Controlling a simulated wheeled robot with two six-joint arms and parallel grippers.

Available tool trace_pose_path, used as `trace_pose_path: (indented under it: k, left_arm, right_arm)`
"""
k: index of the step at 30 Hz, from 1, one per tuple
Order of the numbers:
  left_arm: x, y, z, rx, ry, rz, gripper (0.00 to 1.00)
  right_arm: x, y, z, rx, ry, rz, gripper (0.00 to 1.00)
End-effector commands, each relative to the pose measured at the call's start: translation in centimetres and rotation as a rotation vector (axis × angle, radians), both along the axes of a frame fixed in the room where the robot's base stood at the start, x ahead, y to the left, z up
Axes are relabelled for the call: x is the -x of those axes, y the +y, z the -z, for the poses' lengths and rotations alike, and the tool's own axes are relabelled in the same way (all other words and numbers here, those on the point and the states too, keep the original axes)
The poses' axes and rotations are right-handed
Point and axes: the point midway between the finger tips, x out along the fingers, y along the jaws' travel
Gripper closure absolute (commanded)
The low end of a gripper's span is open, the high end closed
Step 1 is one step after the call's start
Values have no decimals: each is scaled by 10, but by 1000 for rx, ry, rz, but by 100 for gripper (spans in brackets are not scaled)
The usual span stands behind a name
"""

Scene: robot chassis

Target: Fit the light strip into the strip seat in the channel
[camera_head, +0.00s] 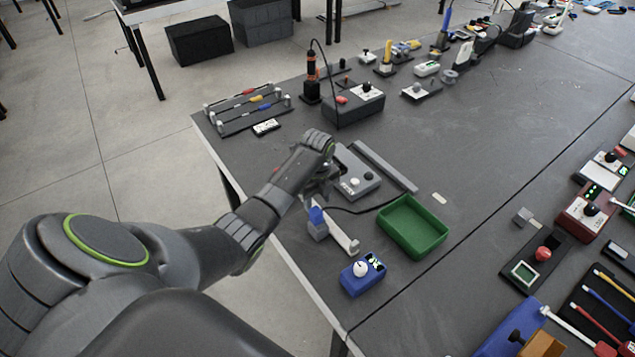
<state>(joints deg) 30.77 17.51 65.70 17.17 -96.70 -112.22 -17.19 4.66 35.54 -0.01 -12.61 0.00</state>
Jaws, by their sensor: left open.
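My left gripper (326,192) reaches in from the left over the dark table and is open. Its fingers are small and partly hidden by the wrist. A long dark grey bar (384,166), which looks like the channel, lies just right of the gripper, behind a grey box with a white knob (358,184). Its seat cannot be made out. A small cream strip (440,198), perhaps the light strip, lies flat on the table right of the bar and apart from it. My right gripper is not in view.
A green tray (412,226) and a blue box with a white knob (362,274) stand in front. A white-and-blue tool (334,232) lies below the gripper. A black control box (353,104) stands behind.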

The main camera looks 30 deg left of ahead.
Motion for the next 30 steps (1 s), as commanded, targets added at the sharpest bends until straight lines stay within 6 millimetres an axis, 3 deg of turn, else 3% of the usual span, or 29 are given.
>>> trace_pose_path:
  k: [9, 14, 17, 20, 23, 30]
  left_arm:
    - [-1, 1, -67, -3, -4, -1, 53]
    - [-1, 1, -88, -2, -3, -1, 53]
    - [0, 0, -96, -1, 0, -7, 62]
    - [1, -7, -102, 0, 1, -55, 62]
    - [6, -21, -109, -2, 4, -176, 62]
    - [23, -69, -130, -7, 4, -639, 62]
  right_arm:
    - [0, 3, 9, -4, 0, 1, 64]
    - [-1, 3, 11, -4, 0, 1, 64]
    - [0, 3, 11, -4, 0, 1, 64]
    - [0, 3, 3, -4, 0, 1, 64]
    - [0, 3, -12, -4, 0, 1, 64]
    - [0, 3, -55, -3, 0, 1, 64]
